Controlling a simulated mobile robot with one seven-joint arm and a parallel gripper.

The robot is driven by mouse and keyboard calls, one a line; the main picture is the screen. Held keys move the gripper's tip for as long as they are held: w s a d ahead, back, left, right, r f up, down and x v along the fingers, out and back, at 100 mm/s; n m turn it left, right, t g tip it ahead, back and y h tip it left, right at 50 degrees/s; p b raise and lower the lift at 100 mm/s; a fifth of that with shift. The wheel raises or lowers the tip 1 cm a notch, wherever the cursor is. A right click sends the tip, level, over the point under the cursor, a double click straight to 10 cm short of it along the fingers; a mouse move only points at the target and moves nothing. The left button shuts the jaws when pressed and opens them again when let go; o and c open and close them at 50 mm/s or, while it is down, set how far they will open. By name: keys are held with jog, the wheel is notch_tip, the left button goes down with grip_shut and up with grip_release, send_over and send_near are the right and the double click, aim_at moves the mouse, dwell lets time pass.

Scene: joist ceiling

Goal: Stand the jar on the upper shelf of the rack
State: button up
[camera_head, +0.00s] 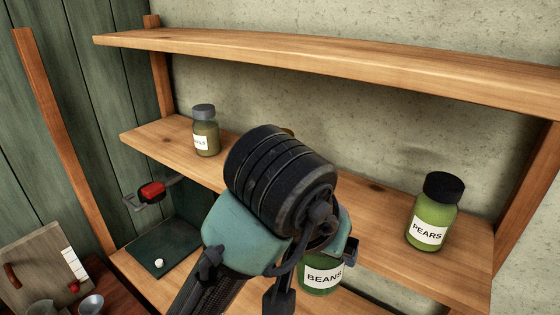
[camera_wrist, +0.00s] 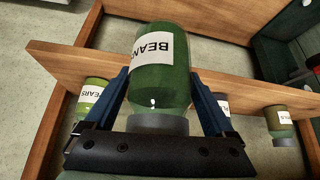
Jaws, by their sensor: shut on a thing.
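My gripper (camera_wrist: 160,76) is shut on a green jar labelled BEANS (camera_wrist: 165,58), with one blue finger on each side of it. In the head view the BEANS jar (camera_head: 322,276) shows below my wrist, in front of the middle board of the rack; its upper part is hidden by my gripper. It looks about upright. The rack has a top board (camera_head: 330,58) and a middle board (camera_head: 375,205). In the wrist view, which is upside down, the jar overlaps the board's edge (camera_wrist: 235,86); I cannot tell whether they touch.
On the middle board stand a green PEARS jar (camera_head: 433,212) at the right and a grey-lidded jar (camera_head: 205,132) at the left. Another jar (camera_wrist: 222,103) is mostly hidden behind my gripper. A red-handled clamp (camera_head: 151,191) juts out at the left. The top board looks bare.

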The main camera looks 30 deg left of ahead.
jog(key=shift+s+a+r, duration=0.15)
jog(key=shift+s+r, duration=0.1)
jog(key=shift+r, duration=0.25)
jog(key=shift+w+n, duration=0.1)
jog(key=shift+n, duration=0.2)
jog(key=w, duration=0.4)
jog(key=w+a, duration=0.1)
jog(key=w, duration=0.3)
jog(key=w+p, duration=0.1)
jog(key=w, duration=0.4)
jog(key=shift+a+r, duration=0.15)
jog(key=shift+a, duration=0.2)
jog(key=shift+w+a+p, duration=0.2)
jog(key=shift+w+p, duration=0.4)
jog(key=shift+w, duration=0.6)
jog(key=shift+w+a+p, duration=0.15)
jog(key=shift+w+p, duration=0.4)
jog(key=shift+w, duration=0.65)
jog(key=shift+s+f+p, duration=0.1)
jog(key=shift+f+p, duration=0.3)
jog(key=shift+f, duration=0.45)
jog(key=shift+f, duration=0.2)
jog(key=o, duration=1.5)
jog(key=shift+o, duration=0.2)
